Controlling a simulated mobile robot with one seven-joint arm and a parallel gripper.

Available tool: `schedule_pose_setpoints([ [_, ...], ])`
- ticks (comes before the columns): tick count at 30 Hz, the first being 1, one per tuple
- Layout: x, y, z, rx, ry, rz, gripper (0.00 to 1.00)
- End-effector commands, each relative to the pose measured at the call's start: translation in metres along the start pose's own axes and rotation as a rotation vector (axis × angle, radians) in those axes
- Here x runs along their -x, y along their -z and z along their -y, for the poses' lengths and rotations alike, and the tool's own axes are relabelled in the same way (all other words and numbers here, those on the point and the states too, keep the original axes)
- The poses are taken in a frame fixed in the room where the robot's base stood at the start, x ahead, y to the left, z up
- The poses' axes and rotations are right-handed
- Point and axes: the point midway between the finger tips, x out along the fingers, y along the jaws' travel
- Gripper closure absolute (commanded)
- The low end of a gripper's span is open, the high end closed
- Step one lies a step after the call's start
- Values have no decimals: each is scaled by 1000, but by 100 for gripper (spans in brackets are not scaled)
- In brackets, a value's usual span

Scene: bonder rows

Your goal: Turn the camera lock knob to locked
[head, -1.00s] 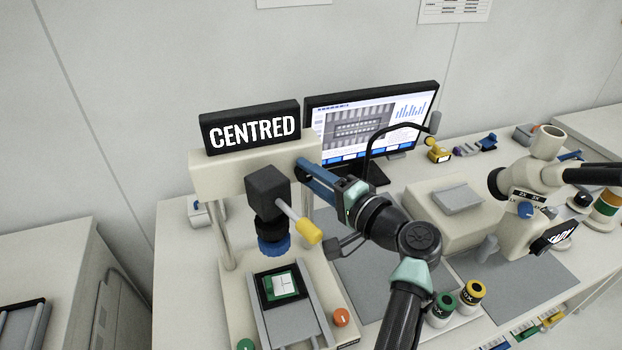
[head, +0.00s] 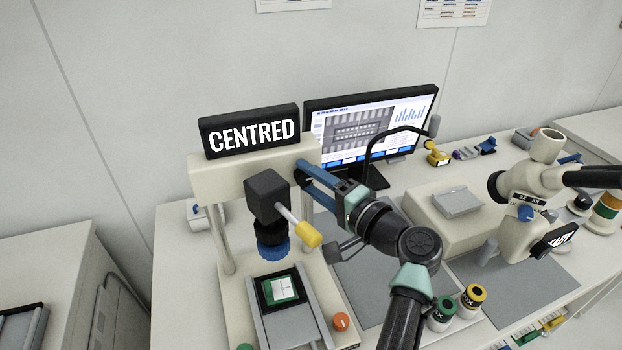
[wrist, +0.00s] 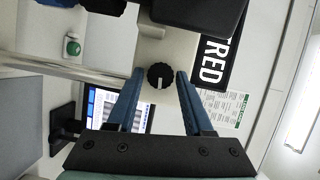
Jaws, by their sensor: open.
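The camera lock knob (wrist: 160,77) is a round black ribbed knob with a short white mark pointing down in the wrist view. It sits on the end of the cream crossbeam (head: 240,165) of the camera stand. In the head view the knob is too small and covered to tell clearly. My gripper (wrist: 160,73) is open, its two blue fingers on either side of the knob with a gap to each. In the head view my gripper (head: 303,172) is at the right end of the crossbeam. The dark camera block (head: 267,195) hangs below the beam.
A sign reading CENTRED (head: 250,131) stands on the crossbeam. A yellow-tipped lever (head: 308,234) sticks out from the camera block close below my gripper. A monitor (head: 370,125) stands behind my arm. A microscope (head: 530,210) is at the right.

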Motion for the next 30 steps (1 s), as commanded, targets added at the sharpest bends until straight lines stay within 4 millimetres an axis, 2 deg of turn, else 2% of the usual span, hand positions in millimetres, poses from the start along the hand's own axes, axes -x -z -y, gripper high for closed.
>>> schedule_pose_setpoints([
  [5,16,1,-2,1,1,-3,48],
  [18,108,0,-3,0,-1,-4,48],
  [24,127,0,-1,0,0,-2,48],
  [30,130,0,0,-1,0,0,48],
])
